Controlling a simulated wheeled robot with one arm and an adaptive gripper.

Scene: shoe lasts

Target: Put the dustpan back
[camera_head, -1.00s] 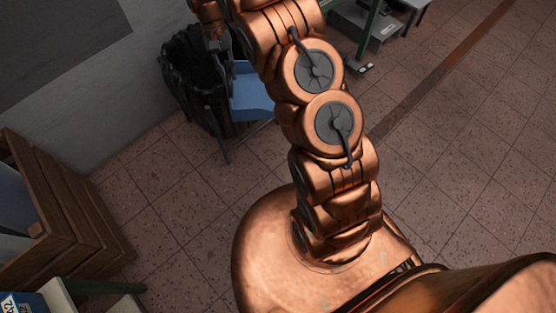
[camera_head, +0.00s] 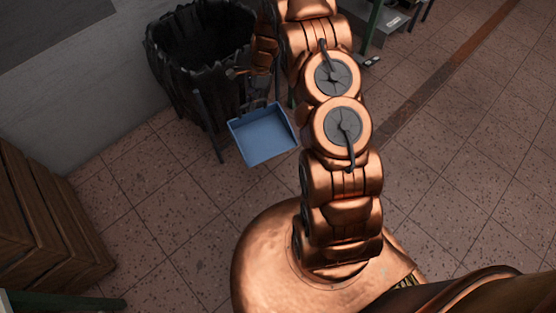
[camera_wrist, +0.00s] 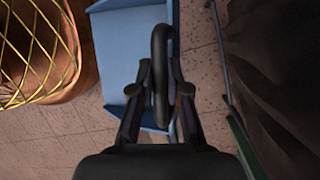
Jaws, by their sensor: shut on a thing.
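The blue dustpan (camera_head: 262,135) hangs left of my arm in the head view, in front of the black bin, with its open tray facing up toward the camera. Its blue pan (camera_wrist: 130,50) also shows in the wrist view, beyond the jaws. My gripper (camera_wrist: 160,88) is shut on the dark, looped top of a handle (camera_wrist: 161,45), which appears to be the dustpan's. Thin dark rods (camera_head: 207,125) run beside the pan. I cannot tell whether the pan touches the floor.
A black lined bin (camera_head: 170,55) stands by the grey wall just behind the dustpan. A wooden crate (camera_head: 45,220) is at the left edge. A green-legged table with a grey box (camera_head: 385,20) is at the top. The tiled floor (camera_head: 155,215) between crate and base is clear.

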